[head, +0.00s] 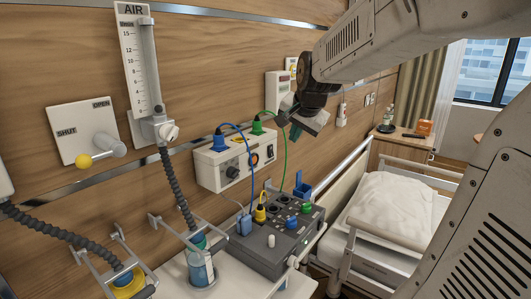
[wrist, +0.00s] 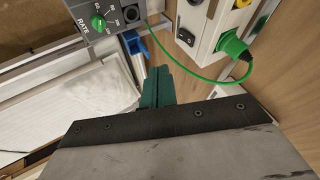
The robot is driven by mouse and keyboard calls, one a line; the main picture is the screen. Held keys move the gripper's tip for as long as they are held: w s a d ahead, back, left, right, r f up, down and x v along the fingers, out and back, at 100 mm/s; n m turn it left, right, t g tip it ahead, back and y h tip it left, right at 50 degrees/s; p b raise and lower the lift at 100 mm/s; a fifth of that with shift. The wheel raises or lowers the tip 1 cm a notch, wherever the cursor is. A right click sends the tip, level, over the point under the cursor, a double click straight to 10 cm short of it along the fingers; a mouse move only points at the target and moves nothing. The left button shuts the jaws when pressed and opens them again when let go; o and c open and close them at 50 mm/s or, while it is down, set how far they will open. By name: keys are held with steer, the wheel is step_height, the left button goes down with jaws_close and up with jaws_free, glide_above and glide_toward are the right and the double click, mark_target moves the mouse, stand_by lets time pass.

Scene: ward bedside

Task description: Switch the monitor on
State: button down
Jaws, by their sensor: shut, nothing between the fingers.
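No screen that I can clearly name as the monitor shows. A white wall box (head: 208,168) carries a blue plug (head: 219,143), a green plug (head: 257,126), a dark knob and small round controls. In the wrist view a white box (wrist: 205,32) shows a black rocker switch (wrist: 186,37) and a green plug (wrist: 235,47). A dark grey box (head: 268,258) with knobs and sockets stands below; its RATE knob (wrist: 98,21) shows in the wrist view. My gripper (head: 297,127) is shut and empty, right of and above the wall box, apart from it. Its green fingertips (wrist: 157,88) show too.
Blue and green cables hang from the wall box. An air flowmeter (head: 143,65), a valve plate (head: 75,140) and dark hoses are at left. A blue holder (head: 303,188) rises behind the grey box. The bed (head: 390,205) lies at right.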

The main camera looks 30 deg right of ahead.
mark_target(271, 151)
steer(key=w+f, duration=0.8)
steer(key=w, duration=0.1)
steer(key=shift+d+f, duration=0.2)
steer(key=shift+f, duration=0.15)
steer(key=shift+w, duration=0.1)
